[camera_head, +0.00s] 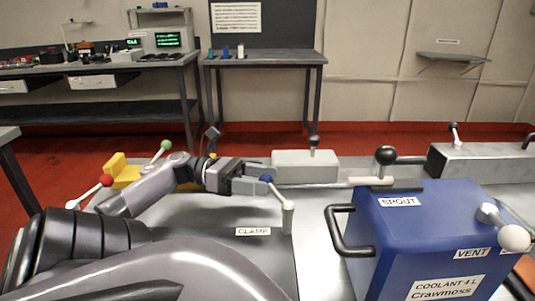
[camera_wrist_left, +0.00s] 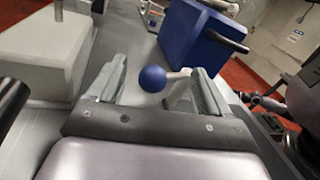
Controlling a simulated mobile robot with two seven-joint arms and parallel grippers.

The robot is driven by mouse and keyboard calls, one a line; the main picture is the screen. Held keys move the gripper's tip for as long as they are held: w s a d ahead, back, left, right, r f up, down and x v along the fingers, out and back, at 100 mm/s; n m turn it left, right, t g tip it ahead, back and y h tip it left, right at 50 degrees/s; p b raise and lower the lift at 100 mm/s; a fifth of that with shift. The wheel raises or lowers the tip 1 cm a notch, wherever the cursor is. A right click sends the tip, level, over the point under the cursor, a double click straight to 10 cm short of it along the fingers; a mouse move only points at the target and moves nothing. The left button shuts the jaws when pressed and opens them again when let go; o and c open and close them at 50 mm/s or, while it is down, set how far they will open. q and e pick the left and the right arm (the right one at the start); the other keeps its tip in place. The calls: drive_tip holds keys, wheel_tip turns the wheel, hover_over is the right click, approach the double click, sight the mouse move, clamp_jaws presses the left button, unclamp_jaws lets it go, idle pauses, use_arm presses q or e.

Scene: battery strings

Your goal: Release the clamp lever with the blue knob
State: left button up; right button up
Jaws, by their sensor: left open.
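The clamp lever (camera_head: 278,193) has a blue knob (camera_head: 266,178) at its upper end and a pale upright post at its lower end. It stands beside the CLAMP label (camera_head: 253,231) in the head view. My left gripper (camera_head: 258,181) reaches it from the left, with its fingertips at the knob. In the left wrist view the blue knob (camera_wrist_left: 152,78) sits between the two open fingers of the gripper (camera_wrist_left: 160,85), with a gap to the left finger. Contact with the right finger cannot be told. My right gripper is not in view.
A blue coolant container (camera_head: 430,225) with a black handle stands to the right of the lever. A grey block (camera_head: 305,166) with a black-knobbed lever lies behind it. Red-knobbed (camera_head: 106,180) and green-knobbed (camera_head: 166,146) levers and a yellow block (camera_head: 122,170) are to the left.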

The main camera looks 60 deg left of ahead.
use_arm(q)
drive_tip(key=v, duration=0.5)
drive_tip(key=shift+s+a, duration=0.15)
idle(0.5)
